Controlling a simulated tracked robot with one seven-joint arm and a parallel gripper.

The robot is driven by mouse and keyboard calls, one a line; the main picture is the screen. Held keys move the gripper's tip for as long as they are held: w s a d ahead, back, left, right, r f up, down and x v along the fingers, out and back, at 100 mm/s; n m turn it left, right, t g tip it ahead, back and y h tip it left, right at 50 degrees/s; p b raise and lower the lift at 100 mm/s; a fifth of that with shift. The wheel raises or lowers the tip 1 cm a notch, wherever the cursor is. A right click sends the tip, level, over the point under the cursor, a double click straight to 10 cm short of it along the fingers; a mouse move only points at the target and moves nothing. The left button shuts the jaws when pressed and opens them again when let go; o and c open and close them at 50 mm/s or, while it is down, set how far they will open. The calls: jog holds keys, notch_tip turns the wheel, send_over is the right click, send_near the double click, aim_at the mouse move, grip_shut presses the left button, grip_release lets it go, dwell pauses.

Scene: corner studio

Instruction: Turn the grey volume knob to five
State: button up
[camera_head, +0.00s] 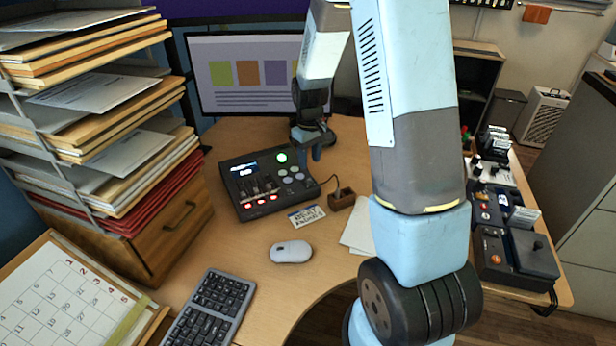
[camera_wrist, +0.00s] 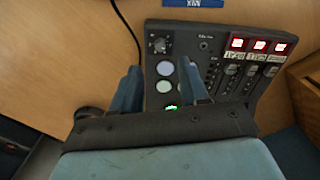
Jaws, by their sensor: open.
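The grey volume knob (camera_wrist: 158,45) is a small round knob with dial marks around it, in a corner of the dark control panel (camera_wrist: 218,42) in the wrist view. Its pointer is too small to read against a number. In the head view the panel (camera_head: 240,197) lies on the desk, and the knob is too small to make out clearly. My gripper (camera_wrist: 160,66) is open and empty above the panel. In the wrist picture its fingers lie either side of two round pale buttons, with the knob just beyond the tips. It also shows in the head view (camera_head: 310,155) at the panel's back right.
Paper trays (camera_head: 95,110) crowd the left. A dark cable runs beside the panel.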

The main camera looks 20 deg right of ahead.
aim_at(310, 182)
notch_tip(310, 182, down, 8)
jog(key=shift+r, duration=0.25)
jog(key=shift+c, duration=0.2)
